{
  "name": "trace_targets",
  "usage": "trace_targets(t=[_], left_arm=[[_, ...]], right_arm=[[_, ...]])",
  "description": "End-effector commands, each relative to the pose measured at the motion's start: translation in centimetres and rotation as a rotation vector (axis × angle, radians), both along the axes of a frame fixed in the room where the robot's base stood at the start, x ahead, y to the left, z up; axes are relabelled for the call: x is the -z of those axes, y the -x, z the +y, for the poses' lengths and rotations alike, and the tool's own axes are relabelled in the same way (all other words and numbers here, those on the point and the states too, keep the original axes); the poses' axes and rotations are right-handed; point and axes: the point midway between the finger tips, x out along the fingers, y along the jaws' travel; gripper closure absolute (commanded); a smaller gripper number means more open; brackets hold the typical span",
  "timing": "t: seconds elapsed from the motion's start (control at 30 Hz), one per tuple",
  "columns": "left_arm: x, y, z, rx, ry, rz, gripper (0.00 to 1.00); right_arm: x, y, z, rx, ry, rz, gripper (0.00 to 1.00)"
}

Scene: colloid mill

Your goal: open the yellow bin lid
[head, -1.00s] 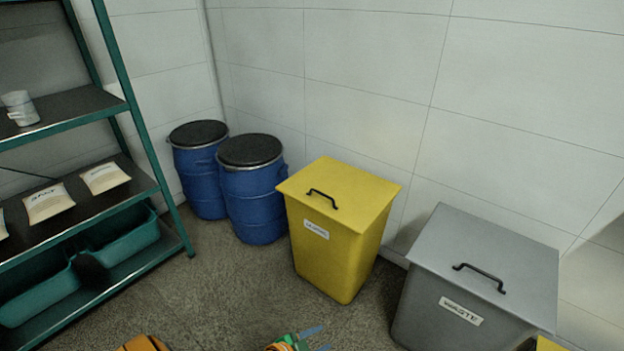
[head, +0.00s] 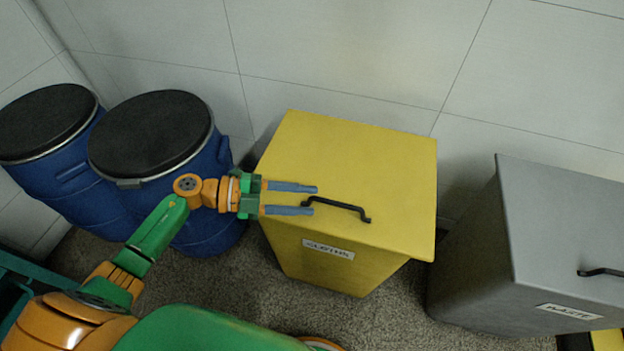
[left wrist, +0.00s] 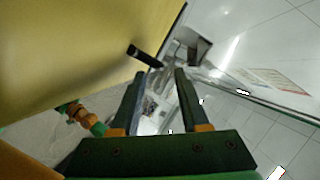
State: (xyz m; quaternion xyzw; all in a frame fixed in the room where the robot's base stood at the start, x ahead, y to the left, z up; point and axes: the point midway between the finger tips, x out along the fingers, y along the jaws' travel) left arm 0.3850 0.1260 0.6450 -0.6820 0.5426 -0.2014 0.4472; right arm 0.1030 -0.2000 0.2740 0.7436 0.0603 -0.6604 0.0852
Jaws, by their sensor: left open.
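The yellow bin (head: 318,267) stands against the wall with its flat yellow lid (head: 350,155) shut. A black bar handle (head: 343,208) sits near the front edge of the lid. My left gripper (head: 315,199) is open and empty, its two blue-grey fingers pointing right at the left end of the handle. In the left wrist view the gripper (left wrist: 160,72) shows two separated fingers, with the dark handle (left wrist: 144,55) just beyond their tips and the yellow lid (left wrist: 80,45) at upper left. I cannot tell whether a finger touches the handle. My right gripper is not clearly in view.
Two blue drums with black lids (head: 150,135) stand left of the yellow bin, behind my left arm. A grey waste bin (head: 560,215) stands to the right, with a gap between. The wall is close behind the bins.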

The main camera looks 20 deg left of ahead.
Motion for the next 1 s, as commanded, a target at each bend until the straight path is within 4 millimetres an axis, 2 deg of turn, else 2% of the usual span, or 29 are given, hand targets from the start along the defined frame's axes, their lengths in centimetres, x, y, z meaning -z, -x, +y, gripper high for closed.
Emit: trace_targets(t=[0.3,0.43,0.63,0.8,1.0], left_arm=[[1.1,-1.9,-5.4,0.001,0.005,-0.002,0.55],[1.3,-2.2,-6.2,-0.001,0.003,0.0,0.55],[1.3,-2.2,-6.2,-0.002,0.003,0.0,0.55],[1.3,-2.2,-6.2,-0.002,0.003,0.0,1.0],[1.3,-2.2,-6.2,-0.002,0.003,0.0,1.0]], right_arm=[[0.2,1.0,-0.1,0.002,0.002,0.017,0.5],[0.2,0.9,-0.1,0.002,0.002,0.015,0.5],[0.2,0.4,-0.1,0.002,0.002,0.007,0.5],[0.1,-0.2,-0.1,0.002,0.001,-0.003,0.5],[0.1,-0.3,-0.1,0.002,0.002,-0.006,0.5]])
